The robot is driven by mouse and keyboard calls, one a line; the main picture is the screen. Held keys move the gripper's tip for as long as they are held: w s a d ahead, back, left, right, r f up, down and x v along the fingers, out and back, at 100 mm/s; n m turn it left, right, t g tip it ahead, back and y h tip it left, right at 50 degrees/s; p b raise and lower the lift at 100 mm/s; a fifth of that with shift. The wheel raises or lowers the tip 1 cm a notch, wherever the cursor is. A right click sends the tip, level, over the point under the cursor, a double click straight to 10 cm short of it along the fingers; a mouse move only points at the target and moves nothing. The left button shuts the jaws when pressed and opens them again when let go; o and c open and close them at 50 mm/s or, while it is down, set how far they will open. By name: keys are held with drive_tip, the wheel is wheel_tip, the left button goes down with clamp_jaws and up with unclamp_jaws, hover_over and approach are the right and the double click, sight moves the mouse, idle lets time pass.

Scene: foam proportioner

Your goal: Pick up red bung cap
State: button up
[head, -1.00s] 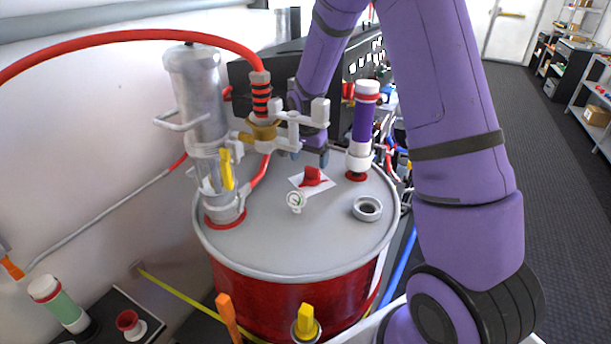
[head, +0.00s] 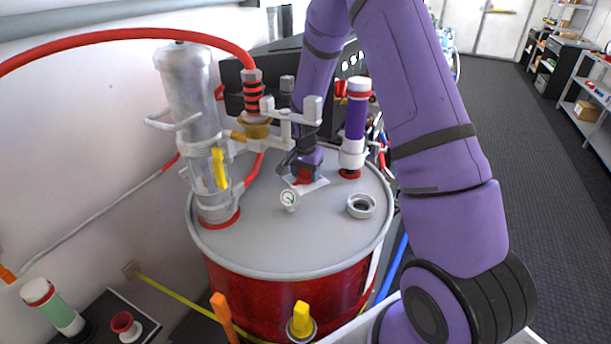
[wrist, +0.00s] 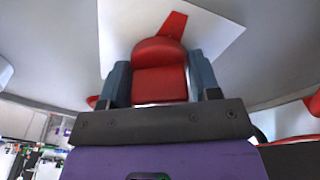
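The red bung cap (head: 302,175) lies on a white sheet (head: 318,184) on top of the red drum (head: 270,238). My gripper (head: 305,170) is down at the cap and partly hides it. In the wrist view the cap (wrist: 160,75) sits between the two blue-grey fingertips of my gripper (wrist: 160,82), with a finger on each side. Little or no gap shows between fingers and cap; I cannot tell whether they press on it. A red tab of the cap points away over the sheet.
A grey open bung ring (head: 361,206) and a small gauge (head: 289,199) are on the drum lid. A purple-bodied cylinder (head: 356,120) stands close to the right of my gripper. A clear-and-metal pump (head: 190,100) with a red hose stands at left.

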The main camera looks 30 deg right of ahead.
drive_tip(key=c, duration=0.4)
drive_tip(key=shift+o, duration=0.2)
